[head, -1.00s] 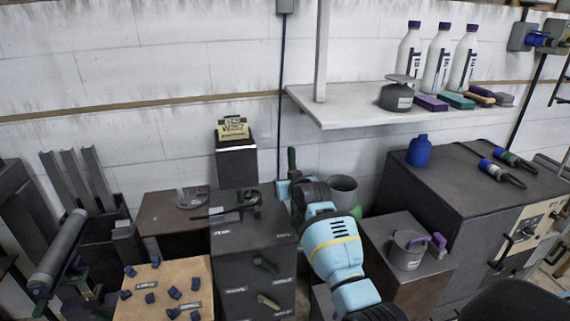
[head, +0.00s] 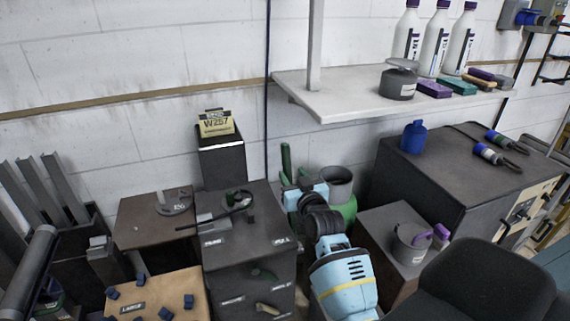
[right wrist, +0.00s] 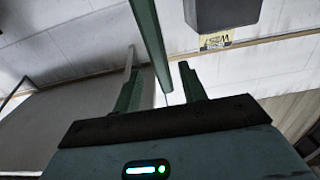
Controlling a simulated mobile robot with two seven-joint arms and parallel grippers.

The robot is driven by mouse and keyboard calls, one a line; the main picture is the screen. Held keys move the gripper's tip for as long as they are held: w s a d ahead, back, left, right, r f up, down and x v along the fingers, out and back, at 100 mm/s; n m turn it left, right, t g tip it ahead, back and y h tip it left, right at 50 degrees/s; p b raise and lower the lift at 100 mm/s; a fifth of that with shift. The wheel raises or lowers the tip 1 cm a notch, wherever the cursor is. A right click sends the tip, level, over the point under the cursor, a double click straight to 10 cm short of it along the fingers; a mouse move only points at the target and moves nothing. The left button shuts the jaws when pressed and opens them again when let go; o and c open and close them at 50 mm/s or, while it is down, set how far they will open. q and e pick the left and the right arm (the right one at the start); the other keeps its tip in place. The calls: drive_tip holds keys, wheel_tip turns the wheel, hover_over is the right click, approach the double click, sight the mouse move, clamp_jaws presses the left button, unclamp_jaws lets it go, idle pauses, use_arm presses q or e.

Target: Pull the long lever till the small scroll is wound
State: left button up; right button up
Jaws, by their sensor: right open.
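My right gripper (head: 294,170) is light blue with green fingers. It points up, just right of a dark cabinet. It is open. In the right wrist view its two fingers (right wrist: 160,88) stand apart, and a long green bar (right wrist: 150,40) comes down between them from the top edge; I cannot tell whether this is the long lever. On the cabinet top (head: 262,225) lies a thin dark rod (head: 212,219) running to a green and dark fitting (head: 240,200). I cannot make out the small scroll for certain. My left gripper is not in view.
A dark box (head: 221,165) with a yellow W257 sign (head: 215,123) stands behind the cabinet. A white shelf (head: 330,100) with bottles is above right. A mug (head: 408,245) stands on a brown box at right.

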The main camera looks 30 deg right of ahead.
sight(288, 169)
drive_tip(key=shift+x, duration=3.35)
drive_tip(key=shift+c, duration=0.4)
clamp_jaws()
